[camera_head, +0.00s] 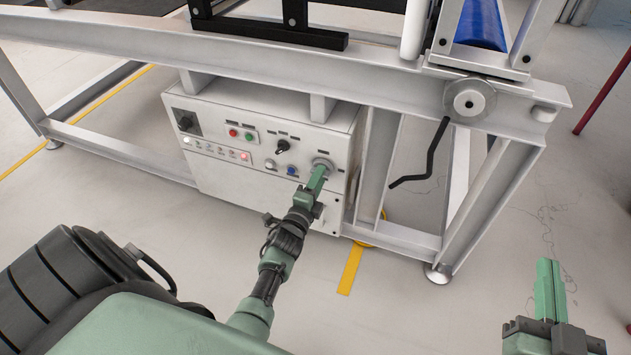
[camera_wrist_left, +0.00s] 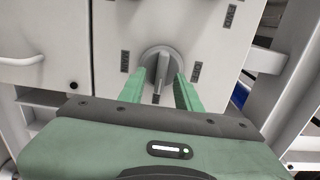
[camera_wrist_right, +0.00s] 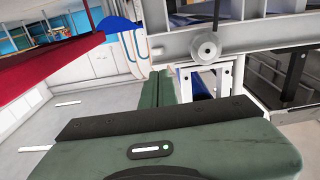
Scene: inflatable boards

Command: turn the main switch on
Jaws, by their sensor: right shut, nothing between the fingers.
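The main switch is a round grey rotary switch with a raised handle (camera_wrist_left: 161,72), on the right part of the white control box front. The head view shows its round plate (camera_head: 322,165), partly covered by my left gripper (camera_head: 318,178). In the left wrist view my left gripper (camera_wrist_left: 160,88) has its two green fingers apart, one on each side of the handle, with gaps visible. The handle points roughly up and down in that view. My right gripper (camera_head: 550,290) is shut and empty, away at the lower right; its closed fingers also show in the right wrist view (camera_wrist_right: 158,90).
The control box (camera_head: 250,185) also carries a black selector (camera_head: 283,145), red and green buttons, a blue button (camera_head: 291,171) and a lit red lamp (camera_head: 244,156). A white metal frame (camera_head: 400,90) surrounds the box. A black crank handle (camera_head: 430,155) hangs at right.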

